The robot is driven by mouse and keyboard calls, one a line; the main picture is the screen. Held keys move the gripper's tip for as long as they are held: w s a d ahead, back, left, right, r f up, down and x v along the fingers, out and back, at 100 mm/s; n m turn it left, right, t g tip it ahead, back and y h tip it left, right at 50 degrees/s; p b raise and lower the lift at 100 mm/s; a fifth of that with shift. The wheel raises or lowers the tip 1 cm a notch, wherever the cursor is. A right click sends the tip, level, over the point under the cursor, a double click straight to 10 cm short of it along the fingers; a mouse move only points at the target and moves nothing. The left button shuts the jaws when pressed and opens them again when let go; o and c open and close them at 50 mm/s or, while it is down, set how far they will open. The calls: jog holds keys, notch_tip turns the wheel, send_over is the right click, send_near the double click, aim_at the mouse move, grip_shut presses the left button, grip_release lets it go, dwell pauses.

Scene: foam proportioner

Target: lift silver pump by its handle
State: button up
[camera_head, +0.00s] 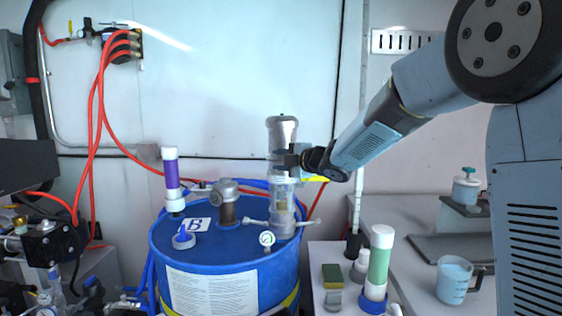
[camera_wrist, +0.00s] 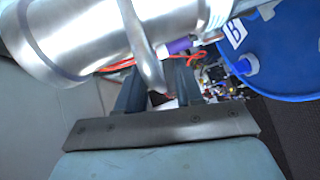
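The silver pump (camera_head: 282,140) stands upright on the blue drum (camera_head: 200,255), towards its right side. My gripper (camera_head: 292,160) is at the pump's upper part, coming in from the right. In the wrist view the pump's body (camera_wrist: 90,35) fills the upper left. Its curved metal handle (camera_wrist: 147,48) runs down between the two dark fingers of my gripper (camera_wrist: 157,85). A gap shows between the handle and the right finger, so the fingers look open around it. In the head view my gripper hides the handle.
A purple-and-white tube (camera_head: 171,180) and a capped fitting (camera_head: 228,205) stand on the drum left of the pump. A green-and-white bottle (camera_head: 379,262), a sponge (camera_head: 332,273) and a measuring jug (camera_head: 453,280) are on the right. Red hoses hang at the left.

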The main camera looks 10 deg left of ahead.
jog(key=shift+f, duration=0.1)
grip_shut()
dwell(0.3)
